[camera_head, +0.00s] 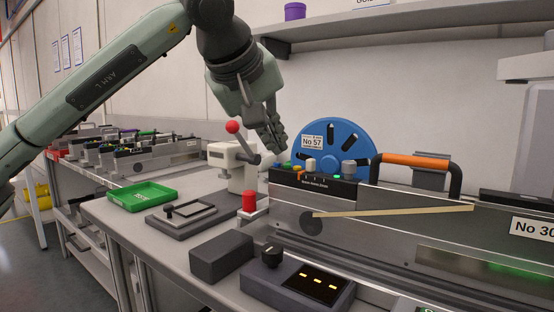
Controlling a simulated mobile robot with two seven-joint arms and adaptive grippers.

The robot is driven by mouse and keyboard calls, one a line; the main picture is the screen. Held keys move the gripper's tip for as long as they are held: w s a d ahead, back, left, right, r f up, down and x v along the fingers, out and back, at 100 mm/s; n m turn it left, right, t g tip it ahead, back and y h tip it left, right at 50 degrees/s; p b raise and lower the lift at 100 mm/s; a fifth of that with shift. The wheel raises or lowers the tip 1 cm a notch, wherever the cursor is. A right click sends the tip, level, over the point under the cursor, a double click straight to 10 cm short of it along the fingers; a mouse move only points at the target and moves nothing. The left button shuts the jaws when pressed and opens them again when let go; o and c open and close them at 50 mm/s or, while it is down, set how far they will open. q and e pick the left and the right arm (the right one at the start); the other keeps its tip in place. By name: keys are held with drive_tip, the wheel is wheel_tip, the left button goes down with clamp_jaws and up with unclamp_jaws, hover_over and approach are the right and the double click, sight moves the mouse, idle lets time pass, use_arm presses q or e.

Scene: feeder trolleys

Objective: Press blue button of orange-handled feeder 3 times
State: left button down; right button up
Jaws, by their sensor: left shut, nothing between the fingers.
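The orange-handled feeder (285,212) is a long grey metal unit on the bench at right. Its orange grip (416,160) sits on a black handle, and a blue reel (364,138) marked No 57 stands behind it. A black button panel (318,184) is at its left end, with small coloured buttons on top. My right gripper is not in view.
A green tray (142,196), a dark block (221,257) and a control box (299,287) are on the bench. A shelf (420,22) overhangs the back.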

sight(275, 167)
use_arm(q)
wheel_tip(275, 167, up, 5)
drive_tip(key=p, duration=0.4)
idle(0.8)
